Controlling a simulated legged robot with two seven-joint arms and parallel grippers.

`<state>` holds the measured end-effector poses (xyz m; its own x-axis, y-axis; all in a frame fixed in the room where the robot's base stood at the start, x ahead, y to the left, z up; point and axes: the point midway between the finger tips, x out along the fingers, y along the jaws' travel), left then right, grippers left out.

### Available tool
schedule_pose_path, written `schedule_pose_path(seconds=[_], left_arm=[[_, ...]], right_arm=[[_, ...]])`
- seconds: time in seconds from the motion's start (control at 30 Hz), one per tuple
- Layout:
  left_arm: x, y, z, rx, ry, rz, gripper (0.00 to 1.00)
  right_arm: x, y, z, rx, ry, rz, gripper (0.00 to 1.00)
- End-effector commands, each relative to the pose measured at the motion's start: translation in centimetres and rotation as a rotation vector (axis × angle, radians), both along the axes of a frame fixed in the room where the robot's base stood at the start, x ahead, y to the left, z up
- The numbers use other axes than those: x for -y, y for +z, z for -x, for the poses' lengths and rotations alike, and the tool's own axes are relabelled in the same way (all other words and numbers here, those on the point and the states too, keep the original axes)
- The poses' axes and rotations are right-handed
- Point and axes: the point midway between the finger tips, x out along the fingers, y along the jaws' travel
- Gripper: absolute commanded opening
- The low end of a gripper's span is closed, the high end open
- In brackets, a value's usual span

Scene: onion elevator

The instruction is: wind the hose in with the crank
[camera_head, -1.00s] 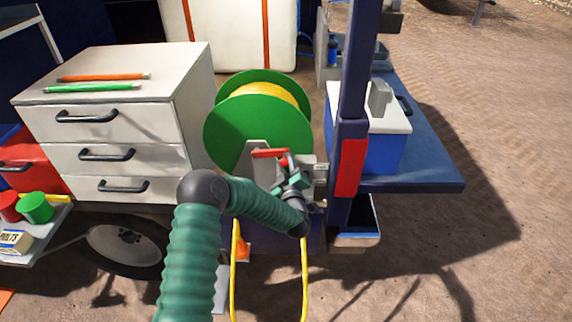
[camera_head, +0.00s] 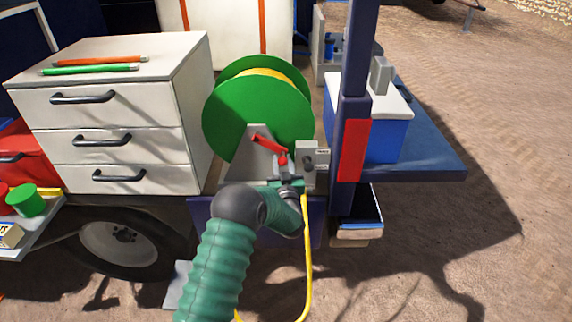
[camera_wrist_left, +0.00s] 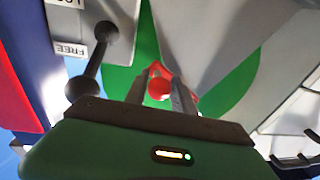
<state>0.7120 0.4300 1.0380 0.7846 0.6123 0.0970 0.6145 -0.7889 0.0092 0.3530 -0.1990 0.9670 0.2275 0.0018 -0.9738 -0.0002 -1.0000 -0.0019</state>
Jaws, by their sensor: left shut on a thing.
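The green hose reel (camera_head: 235,118) stands on the vehicle deck, with yellow hose (camera_head: 268,73) wound between its flanges. A red crank (camera_head: 268,143) sits on its front and slopes down to the right. My left gripper (camera_head: 285,174) is at the crank's lower end. In the left wrist view, the gripper's fingers (camera_wrist_left: 170,92) are shut on the red crank knob (camera_wrist_left: 159,88). A yellow hose length (camera_head: 308,260) hangs in a loop below the reel, partly behind my arm. My right gripper is not in view.
A dark lever (camera_wrist_left: 93,62) beside labels, one reading FREE (camera_wrist_left: 70,49), is close to my left gripper. A white drawer cabinet (camera_head: 100,125) stands left of the reel. A dark blue post (camera_head: 352,90) with a red block and a blue cooler (camera_head: 375,130) are to the right.

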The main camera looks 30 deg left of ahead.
Motion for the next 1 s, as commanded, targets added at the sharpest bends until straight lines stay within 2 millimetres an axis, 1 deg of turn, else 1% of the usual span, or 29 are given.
schedule_pose_path(seconds=[0.03, 0.4, 0.7, 1.0], left_arm=[[-0.3, -0.8, 0.2, -0.022, 0.001, -0.039, 0.00], [-2.5, -3.2, 1.5, -0.207, 0.002, -0.338, 0.00], [-4.7, -4.3, 2.9, -0.355, 0.002, -0.581, 0.00], [-7.1, -4.6, 4.3, -0.503, 0.003, -0.820, 0.00]], right_arm=[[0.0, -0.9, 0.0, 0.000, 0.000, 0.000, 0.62], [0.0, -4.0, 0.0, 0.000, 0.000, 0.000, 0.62], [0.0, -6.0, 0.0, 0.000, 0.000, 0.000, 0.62], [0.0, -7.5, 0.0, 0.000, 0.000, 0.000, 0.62]])
